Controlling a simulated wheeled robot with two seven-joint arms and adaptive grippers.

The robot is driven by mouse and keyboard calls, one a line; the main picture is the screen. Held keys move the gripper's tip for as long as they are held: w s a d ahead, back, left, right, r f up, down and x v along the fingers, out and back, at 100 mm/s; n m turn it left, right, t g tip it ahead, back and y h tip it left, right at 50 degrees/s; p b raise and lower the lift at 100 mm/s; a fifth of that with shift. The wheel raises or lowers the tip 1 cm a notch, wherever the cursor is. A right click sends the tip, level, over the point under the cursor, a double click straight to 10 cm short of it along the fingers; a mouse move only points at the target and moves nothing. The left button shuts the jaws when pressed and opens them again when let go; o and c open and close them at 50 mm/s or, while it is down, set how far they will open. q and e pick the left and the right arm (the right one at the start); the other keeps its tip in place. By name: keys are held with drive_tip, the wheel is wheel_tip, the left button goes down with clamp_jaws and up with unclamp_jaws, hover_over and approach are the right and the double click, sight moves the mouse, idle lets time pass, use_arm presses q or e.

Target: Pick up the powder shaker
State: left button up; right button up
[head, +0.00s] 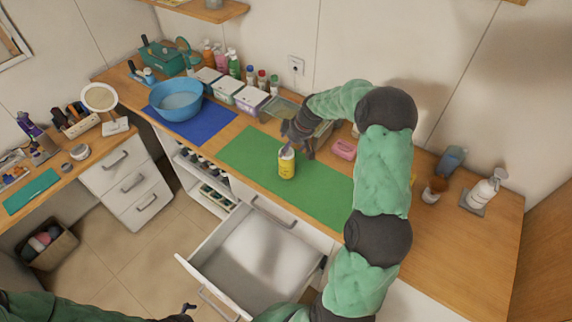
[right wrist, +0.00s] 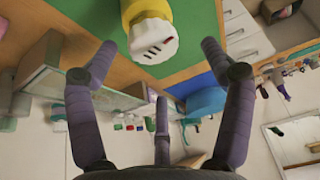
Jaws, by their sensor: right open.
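The powder shaker (head: 287,166) is a yellow bottle with a white cap, standing on the green mat (head: 240,150). My right gripper (head: 300,143) is beside its top, just behind it in the head view. In the right wrist view the shaker's white holed cap (right wrist: 153,41) faces the camera. The fingers of my right gripper (right wrist: 160,62) are spread wide, with the cap between and beyond their tips; no finger visibly touches it. My left gripper (head: 183,313) shows only partly at the bottom edge of the head view, and its jaws are unclear.
A blue bowl (head: 176,101) stands on a blue mat left of the green mat. Lidded boxes (head: 228,91) and bottles line the wall. A pink item (head: 344,149) lies right of my right gripper. An open, empty drawer (head: 258,258) juts out below the counter.

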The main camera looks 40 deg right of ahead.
sight(287, 152)
drive_tip(key=shift+d+x, duration=0.15)
drive_tip(key=shift+x, duration=1.15)
drive_tip(key=shift+d+x, duration=0.15)
drive_tip(key=shift+x, duration=1.15)
drive_tip(key=shift+s+f, duration=0.1)
drive_tip(key=shift+s, duration=0.05)
drive_tip(key=shift+c, duration=0.3)
drive_tip(key=shift+a, duration=0.1)
clamp_jaws()
